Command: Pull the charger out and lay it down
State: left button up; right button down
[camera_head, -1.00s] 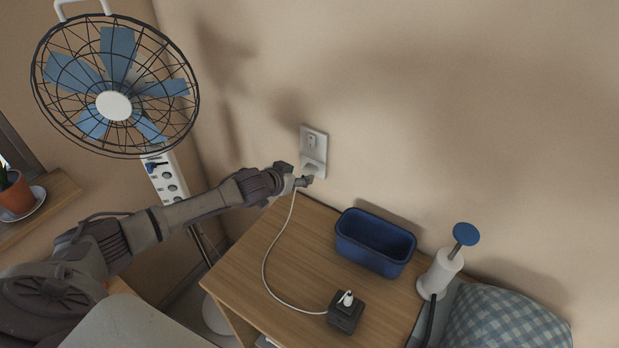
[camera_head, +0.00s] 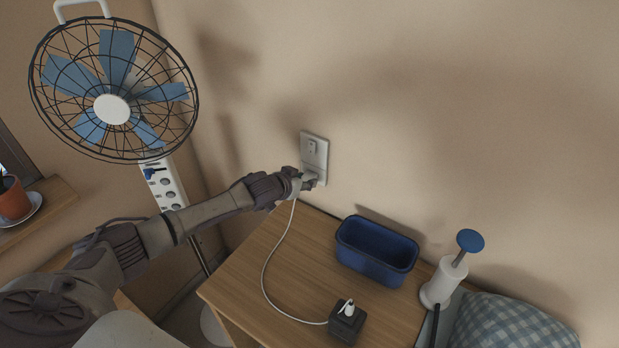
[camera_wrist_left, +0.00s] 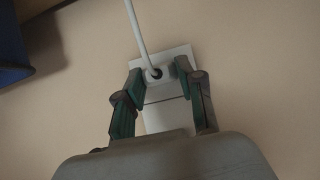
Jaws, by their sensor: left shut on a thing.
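The white charger (camera_wrist_left: 158,74) is at the lower part of the white wall outlet (camera_head: 313,150). Its white cable (camera_head: 264,264) runs down and across the wooden bedside table (camera_head: 245,290) to a black block (camera_head: 346,322) with a white plug on top. My left gripper (camera_head: 310,181) is shut on the charger at the wall, with one finger on either side of it in the left wrist view. The fingers hide most of the charger in the head view. I cannot tell how deep it sits in the socket. My right gripper is not in view.
A blue bin (camera_head: 376,250) stands on the table near the wall. A white pump-like holder with a blue top (camera_head: 470,240) and a checked pillow (camera_head: 505,325) are at the right. A fan (camera_head: 112,108) and a power strip (camera_head: 163,180) are at the left. The table's left part is clear.

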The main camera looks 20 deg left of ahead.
pick_arm(q)
grip_shut()
jog(key=shift+s, duration=0.1)
jog(key=shift+s+a+p, duration=0.2)
jog(key=shift+s+p, duration=0.65)
jog(key=shift+s, duration=0.35)
jog(key=shift+s+a+p, duration=0.2)
jog(key=shift+s+p, duration=0.6)
jog(key=shift+s, duration=0.4)
